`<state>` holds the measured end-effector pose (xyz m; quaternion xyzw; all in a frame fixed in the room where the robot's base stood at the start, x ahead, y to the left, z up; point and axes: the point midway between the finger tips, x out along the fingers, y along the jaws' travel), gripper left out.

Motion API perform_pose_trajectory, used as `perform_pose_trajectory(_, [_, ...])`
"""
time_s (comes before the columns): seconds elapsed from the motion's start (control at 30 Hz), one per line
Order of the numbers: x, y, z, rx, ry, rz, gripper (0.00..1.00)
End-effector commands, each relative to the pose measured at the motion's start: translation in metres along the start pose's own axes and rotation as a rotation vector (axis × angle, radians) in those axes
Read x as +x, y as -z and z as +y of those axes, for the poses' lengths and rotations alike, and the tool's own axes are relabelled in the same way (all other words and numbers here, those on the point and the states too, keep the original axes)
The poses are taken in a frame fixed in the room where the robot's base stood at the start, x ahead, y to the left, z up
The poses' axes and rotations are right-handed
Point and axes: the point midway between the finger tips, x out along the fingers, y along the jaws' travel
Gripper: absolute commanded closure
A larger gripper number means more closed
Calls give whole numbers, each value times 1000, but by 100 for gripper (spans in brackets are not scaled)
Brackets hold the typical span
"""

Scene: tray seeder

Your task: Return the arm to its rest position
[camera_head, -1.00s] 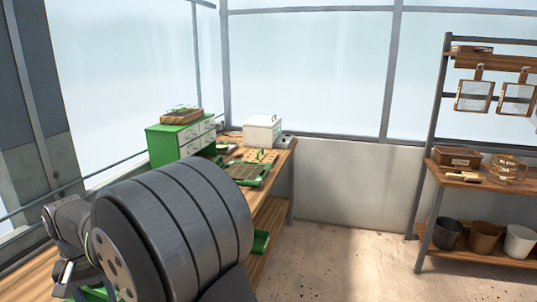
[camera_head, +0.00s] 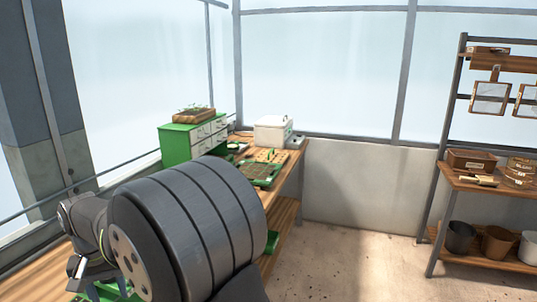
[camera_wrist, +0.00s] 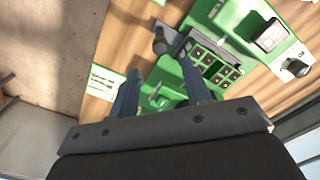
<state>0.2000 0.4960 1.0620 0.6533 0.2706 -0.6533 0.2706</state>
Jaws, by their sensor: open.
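My gripper (camera_wrist: 158,66) shows in the wrist view with its two dark fingers apart and nothing between them. It hangs above a wooden bench, over a green machine (camera_wrist: 222,18) with a square gauge, a dark knob and a block of dark cells (camera_wrist: 212,68). I cannot tell whether a finger touches the machine.
On the bench (camera_head: 284,213) stand a green drawer cabinet (camera_head: 174,147), a white box (camera_head: 270,131) and a green-rimmed tray (camera_head: 262,183). A shelf rack (camera_head: 451,150) with pots stands at right. The floor between is clear.

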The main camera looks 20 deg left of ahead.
Motion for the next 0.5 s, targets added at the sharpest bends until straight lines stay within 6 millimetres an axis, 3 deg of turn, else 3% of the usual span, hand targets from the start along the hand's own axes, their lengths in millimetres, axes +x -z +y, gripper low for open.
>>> perform_pose_trajectory(0.37, [77,-1,0,0,-2,-4,56])
perform_pose_trajectory(0.5, [74,22,22,4,0,1,56])
